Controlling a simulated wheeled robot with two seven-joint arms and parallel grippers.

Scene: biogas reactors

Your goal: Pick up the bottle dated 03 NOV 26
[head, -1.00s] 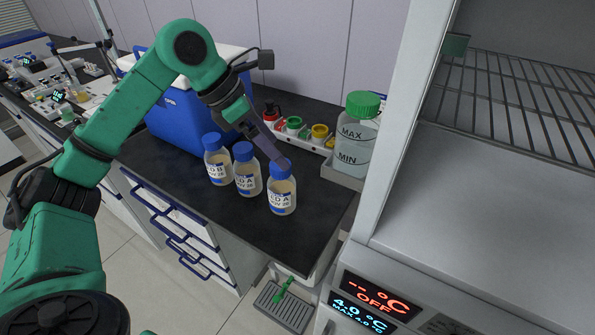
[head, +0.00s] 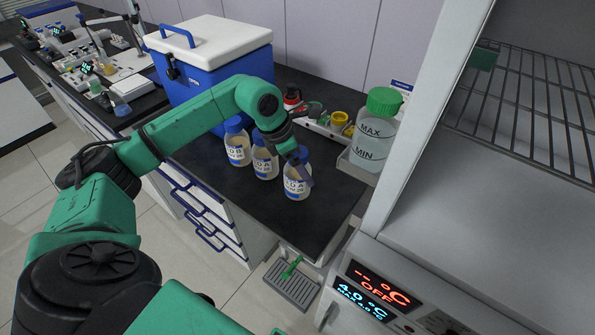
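Three clear bottles with blue caps, pale contents and white labels stand in a row on the dark counter: a left bottle (head: 237,152), a middle bottle (head: 264,164) and a right bottle (head: 295,189). The left label shows a "B", the other two an "A". The date lines are too small to read fully. My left gripper (head: 303,170) is at the right bottle's upper part, with one finger in front of its cap and shoulder. The other finger is hidden, so its grip cannot be seen. The right bottle looks upright on the counter. My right gripper is not in view.
A blue cooler (head: 205,85) with a white lid stands behind the bottles. A green-capped jar (head: 376,135) and a rack with coloured caps (head: 325,125) are behind right. A white cabinet with wire shelf (head: 530,100) bounds the right. The counter (head: 250,205) is clear in front.

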